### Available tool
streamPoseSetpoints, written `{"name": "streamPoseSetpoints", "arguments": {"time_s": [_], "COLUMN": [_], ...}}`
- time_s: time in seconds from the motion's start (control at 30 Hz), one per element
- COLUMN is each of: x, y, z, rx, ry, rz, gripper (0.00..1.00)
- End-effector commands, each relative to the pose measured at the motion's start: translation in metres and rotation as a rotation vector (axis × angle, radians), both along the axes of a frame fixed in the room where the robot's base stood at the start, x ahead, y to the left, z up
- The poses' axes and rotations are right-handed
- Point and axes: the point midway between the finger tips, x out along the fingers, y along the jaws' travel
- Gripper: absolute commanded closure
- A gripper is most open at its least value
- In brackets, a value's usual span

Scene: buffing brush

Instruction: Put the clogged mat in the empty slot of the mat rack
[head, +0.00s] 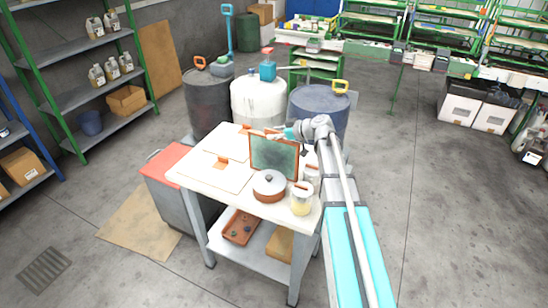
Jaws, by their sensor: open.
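A dark green panel with an orange-brown frame (274,158) stands upright on the white worktable (205,180); it may be the clogged mat, but I cannot tell for sure. My gripper (272,133) is open at the panel's top edge, reached from the right by my arm. It is too small to tell whether it touches the frame. Pale flat sheets with orange pieces (221,161) lie on the table's left half. I cannot make out a mat rack or its empty slot for certain.
A lidded brown pot (269,184) and a jar of yellowish contents (301,199) stand in front of the panel. Behind the table are a dark drum (207,103), a white drum (258,103) and a blue-grey drum (318,108). A red-topped grey bin (168,170) adjoins the table's left side.

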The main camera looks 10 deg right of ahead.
Motion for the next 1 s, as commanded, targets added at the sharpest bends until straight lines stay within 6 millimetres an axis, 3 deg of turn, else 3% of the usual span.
{"name": "streamPoseSetpoints", "arguments": {"time_s": [0.3,0.63,1.0], "x": [-0.0002,-0.0001,-0.0001], "y": [0.0000,0.0001,0.0001], "z": [0.0000,0.0001,0.0001], "rx": [0.000,0.000,0.000], "ry": [0.000,0.000,0.000], "rz": [0.001,0.001,0.001], "gripper": [0.43,1.00,1.00]}}
